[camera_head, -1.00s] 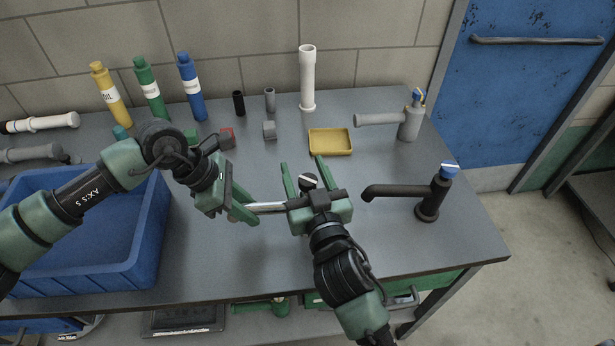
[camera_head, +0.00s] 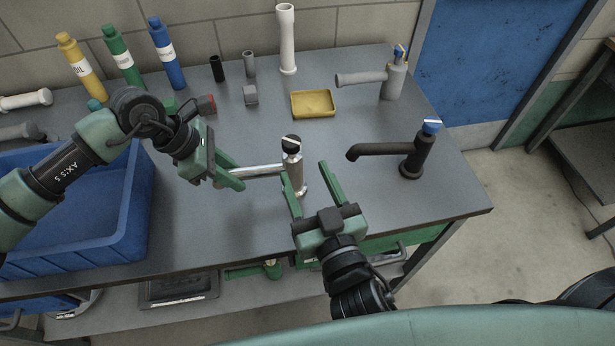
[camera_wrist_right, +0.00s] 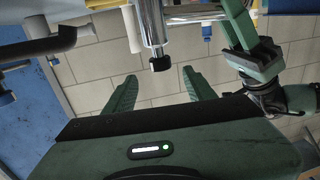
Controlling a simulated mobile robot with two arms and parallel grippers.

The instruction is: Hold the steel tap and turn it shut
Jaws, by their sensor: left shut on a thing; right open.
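The steel tap (camera_head: 295,172) stands upright on the grey counter, its spout pointing left and its black knob (camera_head: 291,143) on top with a white stripe. My left gripper (camera_head: 230,172) is shut on the spout near its end. My right gripper (camera_head: 311,182) is open and empty at the near right side of the tap, its fingers pointing at it. In the right wrist view, upside down, the tap body (camera_wrist_right: 152,25) and the knob (camera_wrist_right: 160,64) lie between and beyond the open fingers (camera_wrist_right: 161,88). The left gripper also shows there (camera_wrist_right: 243,42).
A black tap with a blue top (camera_head: 416,152) stands to the right and a grey tap (camera_head: 392,82) behind it. A yellow tray (camera_head: 313,104) and a white pipe (camera_head: 287,40) are behind. A blue crate (camera_head: 130,225) is at left. The counter right of the right gripper is clear.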

